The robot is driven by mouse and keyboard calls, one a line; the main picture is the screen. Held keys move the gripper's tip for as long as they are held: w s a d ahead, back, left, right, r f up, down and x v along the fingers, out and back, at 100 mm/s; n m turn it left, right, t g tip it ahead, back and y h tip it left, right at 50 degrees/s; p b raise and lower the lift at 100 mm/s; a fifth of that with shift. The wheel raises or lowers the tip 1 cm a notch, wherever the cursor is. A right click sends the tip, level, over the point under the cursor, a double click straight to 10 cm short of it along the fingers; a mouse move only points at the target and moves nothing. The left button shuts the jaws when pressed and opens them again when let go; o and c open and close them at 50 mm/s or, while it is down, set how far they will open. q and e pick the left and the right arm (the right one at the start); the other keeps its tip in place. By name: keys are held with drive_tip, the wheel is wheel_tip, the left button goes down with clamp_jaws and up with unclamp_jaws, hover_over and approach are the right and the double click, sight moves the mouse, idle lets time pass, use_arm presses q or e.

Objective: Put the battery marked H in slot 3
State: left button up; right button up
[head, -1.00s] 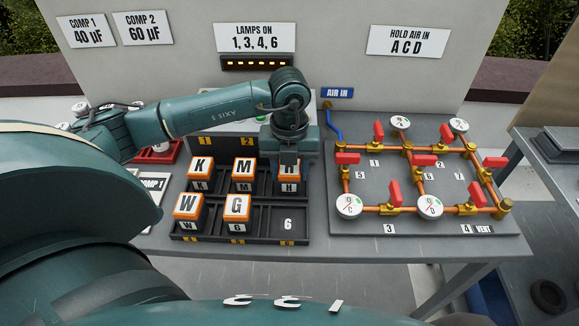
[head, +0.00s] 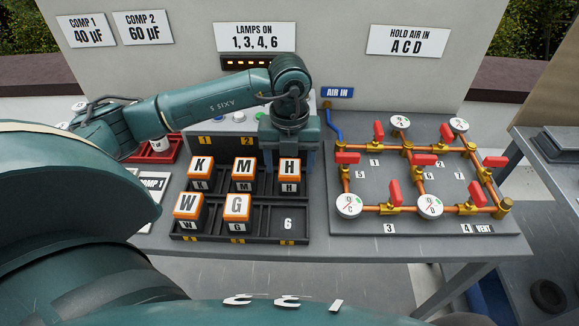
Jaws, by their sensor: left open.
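The battery marked H (head: 289,169) has an orange and white top and sits upright in the back right compartment of the black rack (head: 262,216). It stands beside the M battery. My left gripper (head: 289,160) is open, just above and behind the H battery, with its top face clear. The back row's yellow labels 1 and 2 show; any label behind H is hidden by my gripper. The front right compartment, marked 6, is empty. My right gripper is not in view.
Batteries K (head: 201,170), M (head: 244,171), W (head: 187,208) and G (head: 237,209) fill the other compartments. A pipe board with red valves (head: 420,180) stands close on the right. A red tray (head: 160,150) lies at the left, partly behind my arm.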

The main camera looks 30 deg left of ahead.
sight(289, 167)
use_arm(q)
wheel_tip(289, 167, up, 10)
idle(0.3)
idle(0.4)
